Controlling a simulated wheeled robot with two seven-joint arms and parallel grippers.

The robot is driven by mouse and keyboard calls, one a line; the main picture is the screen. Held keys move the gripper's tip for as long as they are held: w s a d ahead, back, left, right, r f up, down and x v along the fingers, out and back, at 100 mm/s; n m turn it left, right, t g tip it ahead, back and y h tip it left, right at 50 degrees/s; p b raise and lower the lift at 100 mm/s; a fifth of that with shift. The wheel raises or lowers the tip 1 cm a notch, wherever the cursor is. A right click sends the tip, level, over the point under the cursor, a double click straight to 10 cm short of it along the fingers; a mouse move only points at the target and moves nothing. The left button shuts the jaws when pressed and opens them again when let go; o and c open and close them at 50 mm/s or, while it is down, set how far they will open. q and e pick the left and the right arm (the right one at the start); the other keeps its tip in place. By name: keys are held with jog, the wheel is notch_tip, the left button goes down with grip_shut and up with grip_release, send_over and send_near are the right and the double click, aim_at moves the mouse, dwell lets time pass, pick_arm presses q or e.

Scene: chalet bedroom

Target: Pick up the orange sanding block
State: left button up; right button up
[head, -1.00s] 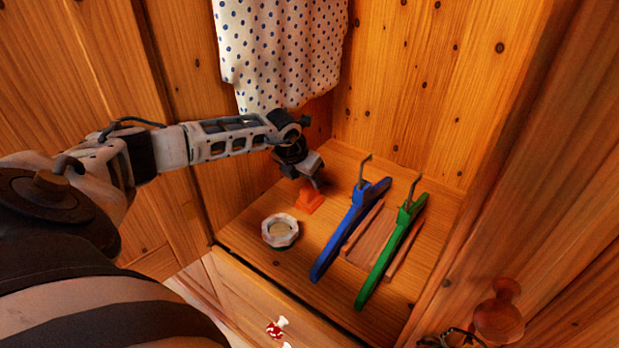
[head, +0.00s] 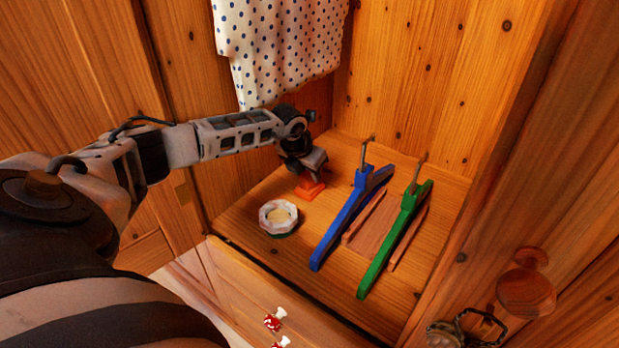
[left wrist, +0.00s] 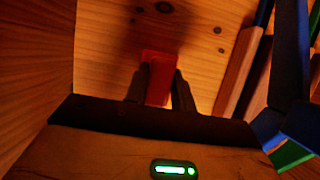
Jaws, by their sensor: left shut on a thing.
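The orange sanding block (head: 309,190) sits on the wooden wardrobe floor, behind the small round dish. In the left wrist view the block (left wrist: 157,66) shows red-orange between two dark fingers. My left gripper (head: 312,178) reaches down from above and is shut on the block. In the left wrist view the gripper's fingers (left wrist: 158,84) flank its sides. The block still looks to be at floor level; I cannot tell if there is a gap under it. My right gripper is not in view.
A white octagonal dish (head: 278,217) stands just in front of the block. A blue hanger (head: 340,226) and a green hanger (head: 394,240) lie to the right. A dotted cloth (head: 280,50) hangs above. The wardrobe floor's front edge (head: 300,298) is bare.

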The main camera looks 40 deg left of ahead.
pick_arm(q)
jog(key=shift+r, duration=0.15)
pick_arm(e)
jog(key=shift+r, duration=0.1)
